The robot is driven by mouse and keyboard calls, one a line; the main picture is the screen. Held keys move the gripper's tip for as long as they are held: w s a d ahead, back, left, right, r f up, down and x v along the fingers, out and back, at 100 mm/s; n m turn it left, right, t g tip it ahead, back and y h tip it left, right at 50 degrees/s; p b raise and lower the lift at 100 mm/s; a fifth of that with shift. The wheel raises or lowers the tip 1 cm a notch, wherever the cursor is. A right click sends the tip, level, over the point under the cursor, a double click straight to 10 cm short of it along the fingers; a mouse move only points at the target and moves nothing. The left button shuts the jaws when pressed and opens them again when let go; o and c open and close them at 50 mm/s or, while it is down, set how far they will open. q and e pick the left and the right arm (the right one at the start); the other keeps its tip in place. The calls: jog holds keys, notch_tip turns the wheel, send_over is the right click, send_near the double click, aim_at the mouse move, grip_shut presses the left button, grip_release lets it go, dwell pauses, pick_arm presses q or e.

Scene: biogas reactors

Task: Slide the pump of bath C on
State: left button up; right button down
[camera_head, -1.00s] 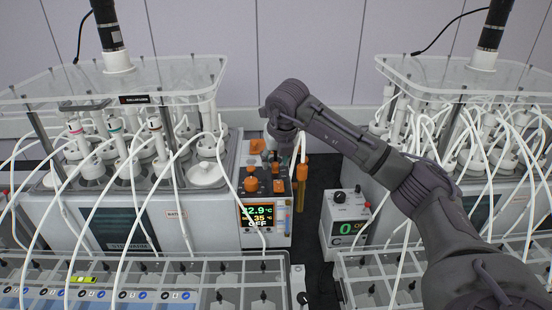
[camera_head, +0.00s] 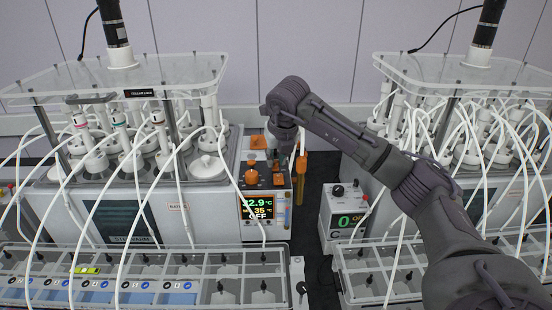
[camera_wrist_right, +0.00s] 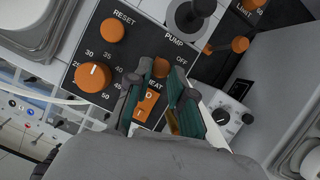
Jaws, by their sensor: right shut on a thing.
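The bath's control panel (camera_head: 262,168) stands in the middle of the head view. Its screen (camera_head: 259,208) reads 22.9 °C, 35 °C and OFF. In the right wrist view the panel shows a RESET button (camera_wrist_right: 110,31), a temperature dial (camera_wrist_right: 93,76), a HEAT switch (camera_wrist_right: 147,106) and the words PUMP and OFF. My right gripper (camera_wrist_right: 161,74) is over the panel, its teal-padded fingers either side of a small orange pump knob (camera_wrist_right: 161,67) below the PUMP label. The fingers partly hide the knob and its slot. My left gripper is out of view.
A small box marked C (camera_head: 343,213) with a 0 display stands right of the panel. White tubes (camera_head: 130,190) loop over the left reactor bath, and more hang over the right one. A dark gap separates the baths.

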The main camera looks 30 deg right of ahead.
jog(key=c, duration=1.2)
grip_release()
jog(key=shift+w+f, duration=0.1)
jog(key=shift+f, duration=0.05)
jog(key=shift+o, duration=0.9)
jog(key=shift+a, duration=0.1)
jog(key=shift+r, duration=0.35)
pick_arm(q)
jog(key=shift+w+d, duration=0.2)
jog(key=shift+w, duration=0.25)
pick_arm(e)
jog(key=v, duration=1.1)
jog(key=shift+r, duration=0.3)
jog(key=shift+f, duration=0.1)
